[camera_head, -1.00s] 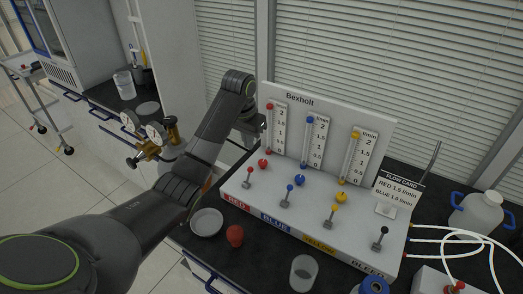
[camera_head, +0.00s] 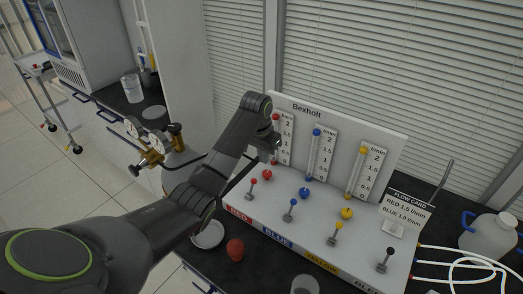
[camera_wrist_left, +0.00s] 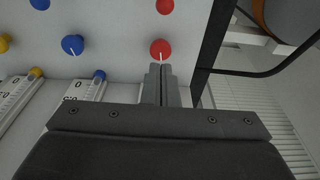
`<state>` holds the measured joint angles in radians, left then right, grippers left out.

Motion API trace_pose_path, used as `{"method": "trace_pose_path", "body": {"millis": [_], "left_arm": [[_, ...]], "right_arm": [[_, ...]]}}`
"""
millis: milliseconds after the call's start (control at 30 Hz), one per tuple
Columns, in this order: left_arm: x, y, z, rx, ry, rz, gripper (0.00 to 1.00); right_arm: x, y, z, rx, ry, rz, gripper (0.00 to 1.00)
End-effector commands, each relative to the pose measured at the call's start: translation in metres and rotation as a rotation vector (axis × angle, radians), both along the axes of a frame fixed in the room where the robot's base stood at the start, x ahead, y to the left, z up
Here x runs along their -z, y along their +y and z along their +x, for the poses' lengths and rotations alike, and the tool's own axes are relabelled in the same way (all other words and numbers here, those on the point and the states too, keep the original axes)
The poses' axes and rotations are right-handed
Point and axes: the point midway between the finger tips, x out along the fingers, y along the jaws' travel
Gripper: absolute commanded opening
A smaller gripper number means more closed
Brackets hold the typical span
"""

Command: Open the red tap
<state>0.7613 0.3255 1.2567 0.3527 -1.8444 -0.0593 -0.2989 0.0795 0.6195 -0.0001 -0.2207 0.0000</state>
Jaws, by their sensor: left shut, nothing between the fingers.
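The white Bexholt panel (camera_head: 350,130) has a red lever with a grey stem (camera_head: 252,186) above its RED label, standing upright. Behind it is a round red knob (camera_head: 267,174) with a white line mark. Which of the two is the red tap I cannot tell for sure. In the left wrist view the red knob (camera_wrist_left: 161,49) lies just beyond my left gripper's (camera_wrist_left: 161,70) fingertips, and whether they touch is unclear. The left gripper (camera_head: 274,148) is shut and empty in front of the red flow tube, partly hidden by my wrist. My right gripper is out of view.
Blue (camera_head: 305,193) and yellow (camera_head: 346,213) knobs and levers stand to the right, with a black lever (camera_head: 387,254) at the end. A flow card (camera_head: 407,208) is behind. A brass regulator (camera_head: 153,158), a dish (camera_head: 208,235) and a red round object (camera_head: 235,249) lie near my arm.

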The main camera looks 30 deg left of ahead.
Motion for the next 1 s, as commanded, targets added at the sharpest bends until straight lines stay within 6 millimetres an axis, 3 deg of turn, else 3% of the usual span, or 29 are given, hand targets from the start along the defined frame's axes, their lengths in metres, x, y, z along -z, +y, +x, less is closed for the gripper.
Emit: {"method": "trace_pose_path", "body": {"millis": [267,600,1000], "left_arm": [[0.057,-0.002,0.008,0.000,0.004,0.000,0.00],[0.048,0.004,-0.026,0.001,0.000,0.001,0.00],[0.049,0.005,-0.030,0.001,0.000,0.001,0.00]], "right_arm": [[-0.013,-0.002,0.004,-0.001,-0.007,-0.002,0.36],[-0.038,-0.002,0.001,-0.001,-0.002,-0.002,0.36],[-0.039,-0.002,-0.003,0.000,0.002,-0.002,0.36]]}}
